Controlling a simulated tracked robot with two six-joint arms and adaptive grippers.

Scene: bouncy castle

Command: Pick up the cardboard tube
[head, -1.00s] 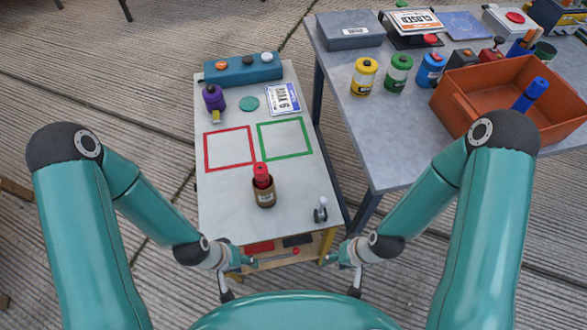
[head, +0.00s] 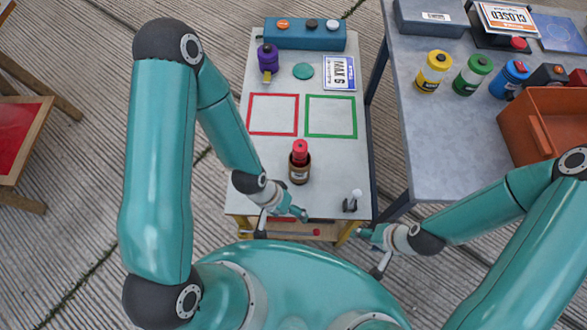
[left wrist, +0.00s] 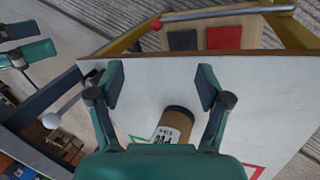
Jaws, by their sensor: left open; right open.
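The brown cardboard tube (head: 299,175) stands upright on the small white-topped table (head: 270,190), near its front. A red cylinder (head: 300,149) sticks up from the tube's top. My left gripper (head: 282,217) is open and empty at the table's front edge, just short of the tube. My right gripper (head: 370,252) is open and empty, off the table's front right corner.
A small grey-and-white object (head: 352,201) stands right of the tube. Red (head: 273,114) and green (head: 331,116) outlined squares lie behind it. A purple spool-like item (head: 267,59) and teal button box (head: 305,33) are further back. A grey table (head: 430,140) with an orange bin (head: 545,125) stands right.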

